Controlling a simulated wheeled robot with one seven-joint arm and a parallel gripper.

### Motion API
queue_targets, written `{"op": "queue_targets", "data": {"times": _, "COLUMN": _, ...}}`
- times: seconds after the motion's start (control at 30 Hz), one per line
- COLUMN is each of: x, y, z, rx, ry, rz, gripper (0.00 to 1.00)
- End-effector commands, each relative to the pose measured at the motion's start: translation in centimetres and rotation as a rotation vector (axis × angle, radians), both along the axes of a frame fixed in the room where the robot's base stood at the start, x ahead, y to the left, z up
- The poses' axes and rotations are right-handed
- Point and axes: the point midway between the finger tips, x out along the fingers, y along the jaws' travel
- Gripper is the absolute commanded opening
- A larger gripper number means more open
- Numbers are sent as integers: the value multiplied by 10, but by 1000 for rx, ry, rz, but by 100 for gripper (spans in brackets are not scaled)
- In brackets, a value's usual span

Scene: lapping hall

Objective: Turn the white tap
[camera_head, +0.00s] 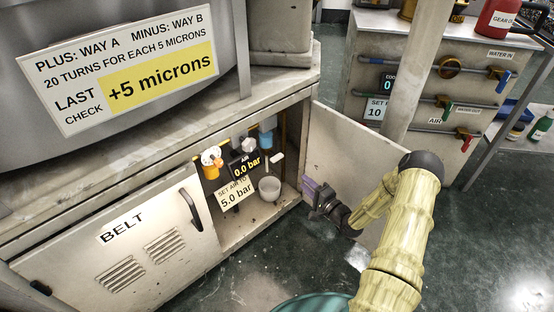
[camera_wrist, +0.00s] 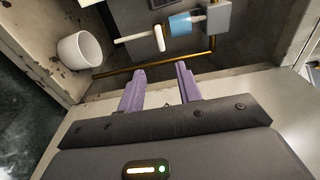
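My gripper (camera_head: 312,193), with purple fingers, is at the opening of the low cabinet, beside its open door. In the wrist view its fingers (camera_wrist: 160,80) are apart with nothing between them. Beyond them is a white T-shaped handle (camera_wrist: 159,38), apart from the fingers, next to a blue cylinder (camera_wrist: 187,24). In the head view a small white piece (camera_head: 277,158) shows below the blue cylinder (camera_head: 266,138). A white knob (camera_head: 249,145) sits above the black display reading "AIR 0.0 bar" (camera_head: 246,166). I cannot tell for certain which is the tap.
A label (camera_head: 235,192) reads "SET AIR TO 5.0 bar". A white cup (camera_head: 269,188) stands on the cabinet floor, also in the wrist view (camera_wrist: 80,50). A brass pipe (camera_wrist: 150,65) crosses before my fingers. The open door (camera_head: 345,160) and closed BELT door (camera_head: 125,240) flank the opening.

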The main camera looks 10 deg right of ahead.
Motion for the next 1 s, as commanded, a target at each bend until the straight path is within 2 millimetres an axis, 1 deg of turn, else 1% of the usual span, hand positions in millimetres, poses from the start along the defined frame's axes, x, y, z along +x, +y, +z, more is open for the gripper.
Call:
{"op": "queue_targets", "data": {"times": 0.17, "x": 15, "y": 8, "z": -2, "rx": 0, "ry": -1, "rz": 3, "gripper": 35}}
{"op": "queue_targets", "data": {"times": 0.8, "x": 114, "y": 59, "z": -4, "rx": 0, "ry": -2, "rz": 4, "gripper": 35}}
{"op": "queue_targets", "data": {"times": 1.0, "x": 142, "y": 73, "z": -3, "rx": 0, "ry": -2, "rz": 3, "gripper": 35}}
